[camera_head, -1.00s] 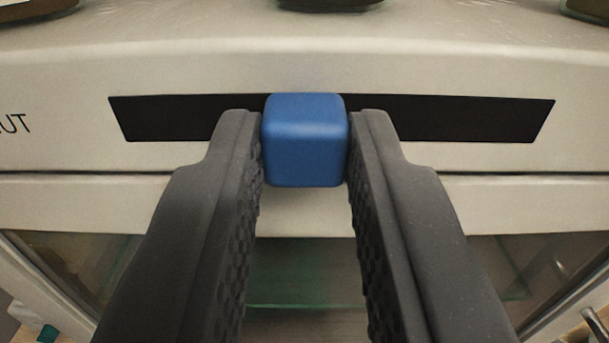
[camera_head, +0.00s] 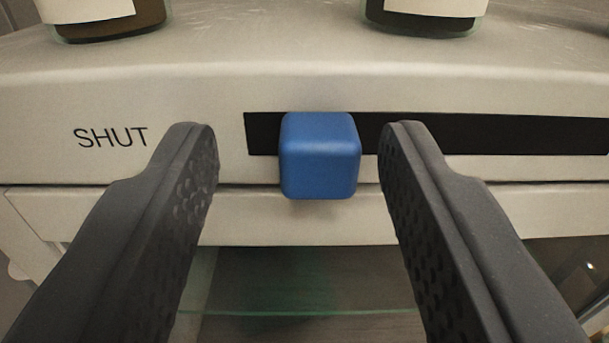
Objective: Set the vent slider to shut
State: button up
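The vent slider is a blue rounded block (camera_head: 320,156) on a black slot (camera_head: 490,134) in the pale front panel. It sits close to the slot's left end, on the side of the printed word SHUT (camera_head: 110,137), with a short stretch of dark slot showing to its left. My gripper (camera_head: 300,135) is open, one finger on each side of the knob. Both fingers stand clear of it, with a wider gap on the left than on the right. The slot's right end is out of view.
Two jars with pale labels, one at the left (camera_head: 105,18) and one at the right (camera_head: 425,18), stand on the top ledge above the panel. Below the panel is a glass-fronted opening (camera_head: 300,285).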

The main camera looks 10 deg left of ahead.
jog(key=shift+w+d+f, duration=0.1)
jog(key=shift+f, duration=0.05)
jog(key=shift+s+d, duration=0.2)
jog(key=shift+s, duration=0.35)
jog(key=b+v, duration=0.2)
jog(key=v, duration=1)
jog(key=shift+s, duration=0.3)
jog(key=shift+f, duration=0.15)
jog(key=s+d+r+m+g+h+b, duration=0.1)
jog(key=s+r+h, duration=0.1)
jog(key=s, duration=0.3)
jog(key=s+d+r+m+g+h+b, duration=0.1)
jog(key=s+d+r+h, duration=0.1)
jog(key=s+r, duration=0.3)
jog(key=shift+s+m+b, duration=0.35)
jog(key=shift+s+m, duration=0.05)
jog(key=shift+s, duration=0.25)
jog(key=shift+d, duration=0.15)
dwell(1.4)
